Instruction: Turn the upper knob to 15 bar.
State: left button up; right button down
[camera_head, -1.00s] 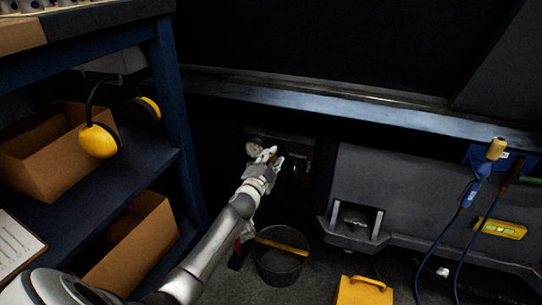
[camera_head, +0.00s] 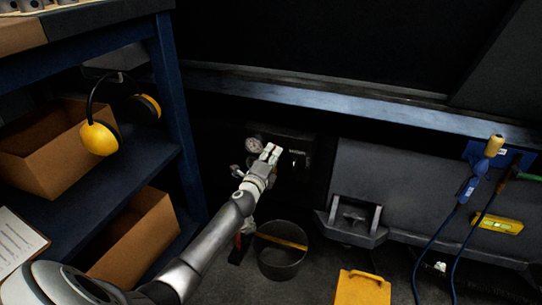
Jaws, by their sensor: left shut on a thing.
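A dark control panel (camera_head: 312,138) sits low on the machine's front, in shadow. A round pale pressure gauge (camera_head: 253,145) shows at its left; its reading is too small to tell. My left gripper (camera_head: 271,152) is at the panel, just right of the gauge, its fingers shut on what appears to be the upper knob. The fingers hide the knob, so its setting cannot be told. A small pale mark shows on the panel just right of the fingers. My right gripper is not in view.
A blue shelf (camera_head: 172,110) with cardboard boxes and yellow ear defenders (camera_head: 99,138) stands at left. A dark bucket (camera_head: 281,262) and a yellow case (camera_head: 362,289) are on the floor below. Blue hoses and a yellow level (camera_head: 497,225) are at right.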

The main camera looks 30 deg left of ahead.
pick_arm(q)
jog(key=shift+d+f+m, duration=0.1)
jog(key=shift+m, duration=0.5)
jog(key=o, duration=1)
jog(key=shift+s, duration=0.1)
jog(key=v, duration=1.1)
jog(key=shift+s, duration=0.4)
